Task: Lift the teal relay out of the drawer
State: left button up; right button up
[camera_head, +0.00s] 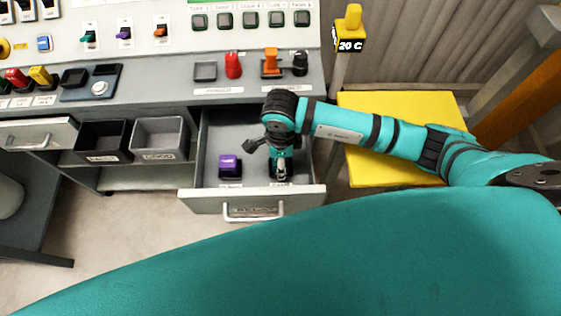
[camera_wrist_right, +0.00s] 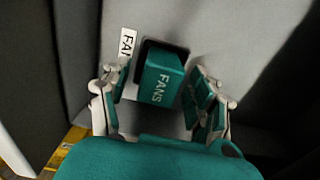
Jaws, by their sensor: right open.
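The teal relay (camera_wrist_right: 160,78), marked FANS, stands in the open drawer (camera_head: 240,203), on a dark base beside a white FANS label (camera_wrist_right: 126,62). In the right wrist view it sits between the two fingers of my right gripper (camera_wrist_right: 158,92), which are apart, with visible gaps on both sides. In the head view my right gripper (camera_head: 281,172) points down into the right part of the drawer and hides most or all of the teal relay. My left gripper is not in view.
A purple relay (camera_head: 229,165) stands in the drawer to the left of my right gripper. The drawer walls are close around the gripper. Black (camera_head: 103,142) and grey (camera_head: 160,138) bins sit left of the drawer. A yellow surface (camera_head: 400,103) lies under my right arm.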

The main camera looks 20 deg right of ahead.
grip_shut()
jog(key=shift+r, duration=0.1)
